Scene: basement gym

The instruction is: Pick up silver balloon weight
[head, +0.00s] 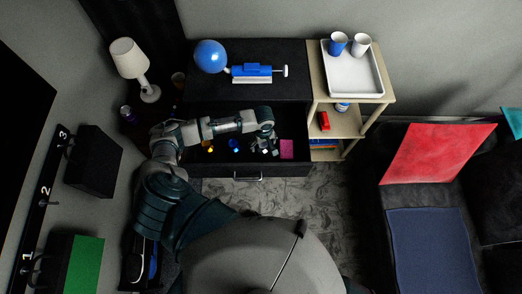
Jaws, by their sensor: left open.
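The drawer (215,171) of a dark cabinet is pulled open, and small shiny pieces that look like balloon weights lie in it. A small silver-grey piece (275,152), probably the silver balloon weight, lies near my gripper, just left of a magenta item. A blue weight (234,146) and a yellow weight (210,149) lie further left. My left gripper (264,147) is open over the drawer's right half, above or beside the silver piece. Its fingers partly hide that spot, and I cannot tell whether they touch it. My right gripper is out of view.
A magenta square item (287,149) lies in the drawer right of my gripper. A blue balloon (210,56) and a blue pump (252,71) are on the cabinet top. A shelf cart (318,80) stands close on the right. A lamp (130,60) stands at left.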

